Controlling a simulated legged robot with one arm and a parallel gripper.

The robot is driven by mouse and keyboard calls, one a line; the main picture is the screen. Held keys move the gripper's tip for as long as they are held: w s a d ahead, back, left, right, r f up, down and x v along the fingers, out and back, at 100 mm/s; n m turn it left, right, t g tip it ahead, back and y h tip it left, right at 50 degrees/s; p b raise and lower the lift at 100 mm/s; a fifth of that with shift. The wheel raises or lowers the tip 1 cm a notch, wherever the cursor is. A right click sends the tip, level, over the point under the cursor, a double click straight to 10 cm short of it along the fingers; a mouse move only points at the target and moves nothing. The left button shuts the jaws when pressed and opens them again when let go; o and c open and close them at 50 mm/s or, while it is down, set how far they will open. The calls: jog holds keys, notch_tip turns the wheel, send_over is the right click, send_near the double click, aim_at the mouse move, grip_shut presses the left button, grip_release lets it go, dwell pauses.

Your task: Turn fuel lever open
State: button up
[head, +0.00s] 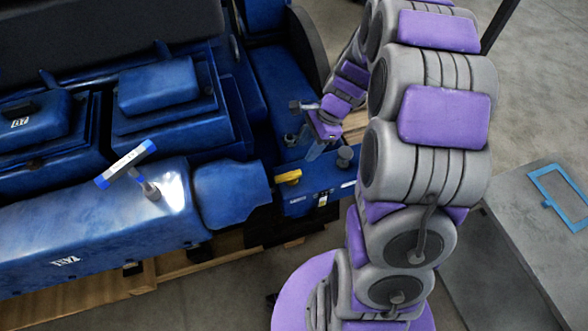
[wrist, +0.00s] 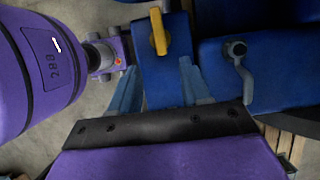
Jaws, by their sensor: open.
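A short yellow lever (head: 289,177) sits on the blue bracket at the engine's right end in the head view. I take it for the fuel lever, though no label is readable. In the wrist view the yellow lever (wrist: 158,32) lies lengthwise up and down the picture on a blue plate. My gripper (wrist: 158,66) is open, with its blue fingers spread left and right; the lever appears beyond the fingertips, roughly centred between them, with no visible contact. In the head view my gripper (head: 316,149) is small, partly hidden, and above and right of the lever.
A grey crank-like handle (wrist: 240,65) is right of the fingers in the wrist view. A T-handled tool (head: 128,164) stands on the blue engine (head: 100,235) at left. A wooden pallet (head: 160,272) lies below. A grey plate (head: 535,235) with a blue frame is at right.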

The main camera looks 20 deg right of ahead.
aim_at(292, 173)
jog(key=x, duration=1.1)
jog(key=shift+a+f+b, duration=0.1)
jog(key=shift+f+b, duration=0.1)
jog(key=shift+b, duration=0.15)
jog(key=shift+c, duration=0.5)
grip_shut()
